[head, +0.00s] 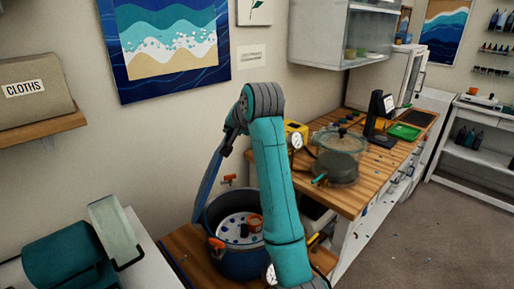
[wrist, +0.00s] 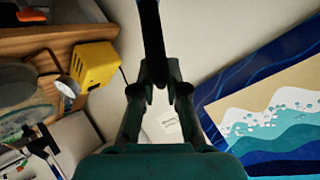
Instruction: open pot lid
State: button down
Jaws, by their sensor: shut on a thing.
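The dark blue pot (head: 238,264) stands open on a wooden top in the head view. A pale perforated plate with blue bits and an orange cup (head: 254,222) shows inside. The blue lid (head: 208,188) stands steeply tilted, almost edge-on, at the pot's left rim; whether it touches the rim is unclear. My gripper (head: 231,136) is at the lid's upper end, partly behind my arm. In the wrist view, my gripper (wrist: 160,88) is shut on the dark, edge-on lid (wrist: 152,35), which extends away between the fingertips.
Orange clamps (head: 215,243) sit at the pot's rim. A clear-sided chamber (head: 343,158) and a yellow device (head: 296,131) stand on the bench to the right. The wall with a wave picture (head: 170,45) is behind. A teal machine (head: 65,258) is left.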

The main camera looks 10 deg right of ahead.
jog(key=w+a+r, duration=0.1)
jog(key=a, duration=0.7)
jog(key=w+a+r+h, duration=0.1)
jog(key=a+r, duration=0.1)
jog(key=a, duration=0.5)
jog(key=shift+w+a+n, duration=0.3)
jog(key=shift+a, duration=0.1)
jog(key=c, duration=1.2)
grip_release()
jog(key=v, duration=1.2)
jog(key=shift+r, duration=0.1)
